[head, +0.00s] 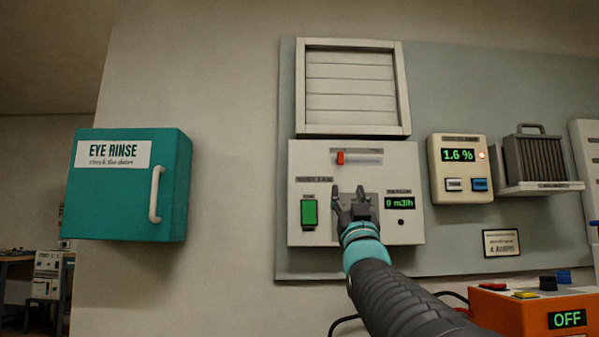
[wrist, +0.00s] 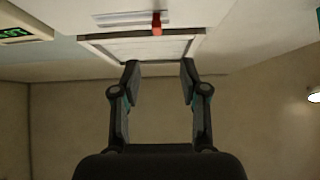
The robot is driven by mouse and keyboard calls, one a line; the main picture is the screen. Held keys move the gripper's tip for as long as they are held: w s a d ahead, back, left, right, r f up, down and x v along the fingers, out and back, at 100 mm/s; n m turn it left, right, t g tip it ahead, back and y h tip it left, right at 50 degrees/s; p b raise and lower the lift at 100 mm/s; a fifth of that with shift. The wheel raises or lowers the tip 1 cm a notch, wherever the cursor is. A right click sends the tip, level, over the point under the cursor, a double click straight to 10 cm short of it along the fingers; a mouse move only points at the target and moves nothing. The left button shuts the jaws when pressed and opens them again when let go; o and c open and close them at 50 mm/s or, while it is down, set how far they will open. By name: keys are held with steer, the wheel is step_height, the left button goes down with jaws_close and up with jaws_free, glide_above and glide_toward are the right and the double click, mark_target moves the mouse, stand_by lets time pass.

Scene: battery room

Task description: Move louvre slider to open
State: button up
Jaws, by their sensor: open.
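The louvre slider's red knob (head: 340,158) sits near the left end of its horizontal slot (head: 362,157) on the white control panel (head: 300,232). The knob also shows at the top of the wrist view (wrist: 157,24). Above the panel is the louvre (head: 350,88), its slats lying flat and shut. My gripper (head: 351,192) is in front of the panel, below the slot in the head view. In the wrist view my gripper (wrist: 158,68) has its two fingers apart with nothing between them. The knob appears beyond the fingertips, not touched.
The panel also has a green switch (head: 309,213) and a display reading 0 m3/h (head: 399,203). Right of it are a 1.6 % meter (head: 459,170) and a ribbed unit on a shelf (head: 535,158). A teal eye rinse cabinet (head: 120,205) hangs left. An orange box (head: 530,312) stands lower right.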

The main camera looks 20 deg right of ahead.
mark_target(341, 159)
steer(key=p+x, duration=0.2)
steer(key=x, duration=0.5)
steer(key=p+x, duration=0.3)
steer(key=x, duration=0.4)
steer(key=shift+s+d, duration=0.2)
jaws_close()
